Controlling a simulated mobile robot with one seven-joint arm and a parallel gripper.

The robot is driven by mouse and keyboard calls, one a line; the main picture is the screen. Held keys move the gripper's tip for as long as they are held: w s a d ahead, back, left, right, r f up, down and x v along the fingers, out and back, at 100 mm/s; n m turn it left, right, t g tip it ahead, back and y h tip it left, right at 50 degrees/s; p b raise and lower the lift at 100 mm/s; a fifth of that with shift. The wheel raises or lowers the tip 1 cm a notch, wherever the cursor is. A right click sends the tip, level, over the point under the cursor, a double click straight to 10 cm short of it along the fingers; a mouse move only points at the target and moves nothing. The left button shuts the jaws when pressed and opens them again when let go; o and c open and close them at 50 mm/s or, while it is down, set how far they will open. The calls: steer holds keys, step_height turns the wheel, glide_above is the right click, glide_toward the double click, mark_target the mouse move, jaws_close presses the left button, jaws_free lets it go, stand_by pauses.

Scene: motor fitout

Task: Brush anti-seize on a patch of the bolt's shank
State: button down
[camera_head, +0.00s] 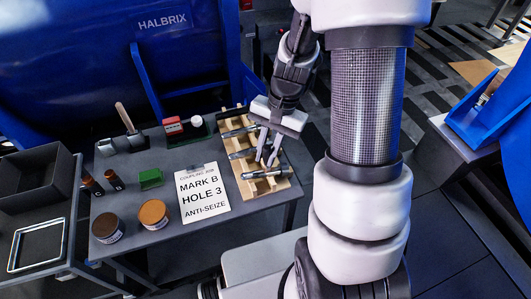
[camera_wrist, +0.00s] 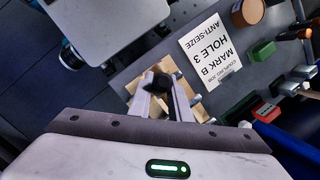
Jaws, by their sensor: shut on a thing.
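Several metal bolts lie across a notched wooden rack (camera_head: 284,188): a back bolt (camera_head: 238,131), a middle bolt (camera_head: 242,153) and a front bolt (camera_head: 265,173). My gripper (camera_head: 267,160) is low over the rack's right side, beside the middle and front bolts. In the wrist view its fingers (camera_wrist: 160,92) are shut on a small dark thing (camera_wrist: 158,83), and I cannot tell what that is. Two tins stand at the table's front left, one with an orange-brown lid (camera_head: 153,212) and one with a dark brown lid (camera_head: 106,226). Their labels are unreadable.
A card (camera_head: 203,194) reading "MARK B HOLE 3 ANTI-SEIZE" lies left of the rack. A black bin (camera_head: 38,180) is at far left.

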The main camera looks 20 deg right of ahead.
steer(key=shift+w+a+p+v, duration=0.1)
steer(key=shift+w+p+v, duration=0.05)
steer(key=shift+p+v, duration=1.15)
steer(key=shift+w+a+p+v, duration=0.15)
steer(key=shift+p+v, duration=0.85)
steer(key=shift+v, duration=0.65)
steer(key=p+v, duration=0.2)
steer(key=v, duration=0.1)
steer(key=shift+w+a, duration=0.1)
steer(key=shift+w, duration=0.05)
steer(key=shift+f, duration=0.1)
step_height(320, 180, down, 6)
steer(key=w+g+y, duration=0.1)
steer(key=g, duration=0.1)
steer(key=shift+w+g, duration=0.3)
steer(key=shift+s+f+b, duration=0.15)
steer(key=shift+f+b, duration=0.65)
steer(key=shift+f, duration=0.15)
steer(key=shift+a, duration=0.1)
